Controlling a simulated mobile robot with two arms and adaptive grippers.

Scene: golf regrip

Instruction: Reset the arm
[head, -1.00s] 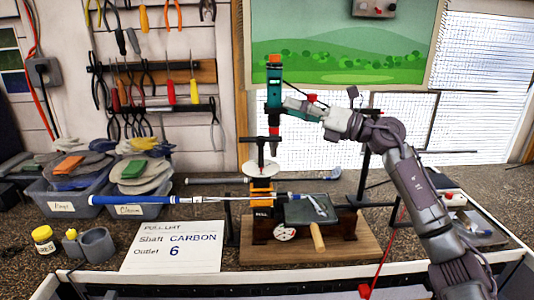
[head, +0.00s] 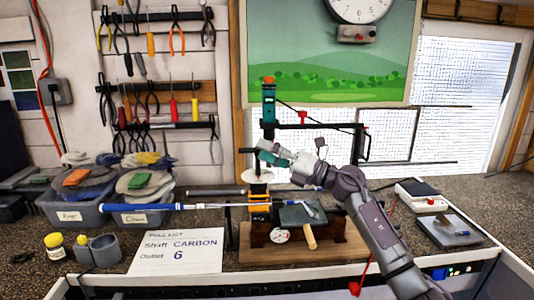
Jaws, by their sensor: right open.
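My right arm comes in from the lower right. Its gripper (head: 268,153) is open, just above the white round disc (head: 258,176) of the bench fixture. A golf club (head: 160,207) with a blue grip lies level across the fixture, its grip end to the left. The fixture stands on a wooden base (head: 340,245) with a small dial at its front. A teal tool with an orange cap (head: 268,103) stands upright above and behind the gripper. I cannot tell whether the gripper touches the disc. My left gripper is not in view.
A black stand (head: 360,145) rises behind my arm. A scale (head: 448,231) lies at the right.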

